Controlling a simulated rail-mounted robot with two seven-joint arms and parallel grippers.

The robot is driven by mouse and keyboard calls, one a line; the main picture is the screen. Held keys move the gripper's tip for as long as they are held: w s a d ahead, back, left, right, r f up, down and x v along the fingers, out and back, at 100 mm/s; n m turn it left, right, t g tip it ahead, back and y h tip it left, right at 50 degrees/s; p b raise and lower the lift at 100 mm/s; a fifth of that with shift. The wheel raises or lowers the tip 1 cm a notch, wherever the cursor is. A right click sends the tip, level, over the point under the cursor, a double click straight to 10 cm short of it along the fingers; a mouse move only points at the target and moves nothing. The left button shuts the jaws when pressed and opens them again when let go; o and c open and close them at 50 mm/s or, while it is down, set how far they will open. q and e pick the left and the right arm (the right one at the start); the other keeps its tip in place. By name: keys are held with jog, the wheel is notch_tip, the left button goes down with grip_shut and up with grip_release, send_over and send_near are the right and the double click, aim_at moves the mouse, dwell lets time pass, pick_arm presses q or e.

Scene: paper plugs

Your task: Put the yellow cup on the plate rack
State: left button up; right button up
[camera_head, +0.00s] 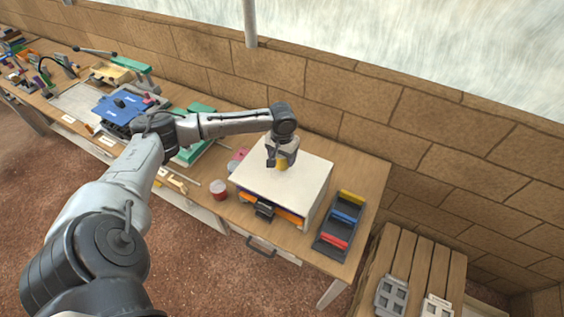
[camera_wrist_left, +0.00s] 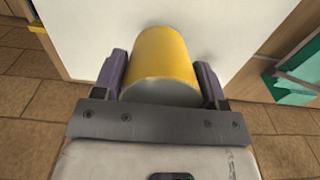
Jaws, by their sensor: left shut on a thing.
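The yellow cup (camera_head: 282,164) is over the white top of a box-like unit on the bench. My left gripper (camera_head: 281,157) is shut on it. In the left wrist view the yellow cup (camera_wrist_left: 166,55) lies between the two purple-grey fingers of my left gripper (camera_wrist_left: 162,82), its grey round end facing the camera. I cannot tell whether the cup touches the white top. No thing is clearly a plate rack; a dark tray with yellow, blue and red bars (camera_head: 325,240) stands right of the unit. My right gripper is not in view.
The white-topped unit (camera_head: 312,178) has clear space on top around the cup. A red and white tub (camera_head: 218,190) stands to its left. Green and blue things (camera_head: 118,105) crowd the bench further left. A slatted wooden stand with grey frames (camera_head: 391,295) is at lower right. A brick wall runs behind.

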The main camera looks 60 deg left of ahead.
aim_at(282, 163)
pick_arm(q)
jog(key=shift+f, duration=1.65)
jog(key=o, duration=0.9)
jog(key=shift+f, duration=0.1)
jog(key=shift+o, duration=0.2)
notch_tip(282, 163, up, 12)
jog(key=shift+r, duration=0.15)
jog(key=shift+d, duration=0.1)
